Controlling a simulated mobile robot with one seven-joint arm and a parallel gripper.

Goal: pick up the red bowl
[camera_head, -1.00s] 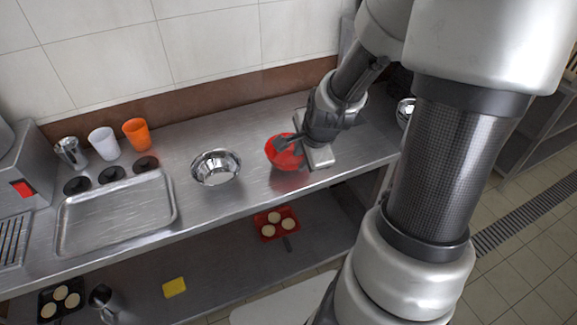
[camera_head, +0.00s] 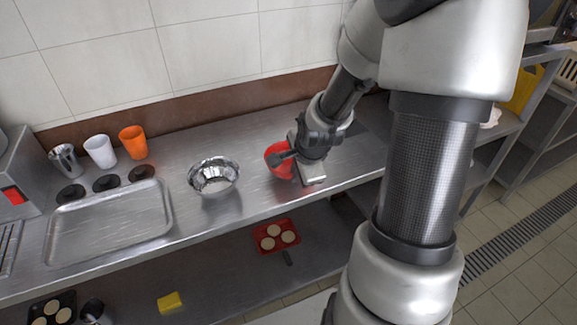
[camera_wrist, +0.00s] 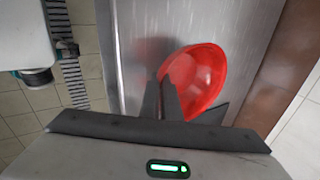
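The red bowl (camera_head: 277,158) is at the right part of the steel counter, to the right of the steel bowl. It also shows in the wrist view (camera_wrist: 205,75), open side towards the camera. My gripper (camera_head: 284,158) is at the bowl in the head view and covers part of it. In the wrist view its two dark fingers (camera_wrist: 161,88) are close together on either side of the bowl's left rim, one inside and one outside, and look shut on it. I cannot tell whether the bowl is clear of the counter.
A steel bowl (camera_head: 214,176) stands left of the red bowl. Further left are a metal tray (camera_head: 110,222), an orange cup (camera_head: 133,141), a white cup (camera_head: 100,151) and a metal cup (camera_head: 66,160). A red tray (camera_head: 276,237) with pale rounds and a yellow block (camera_head: 170,302) are on the lower shelf.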

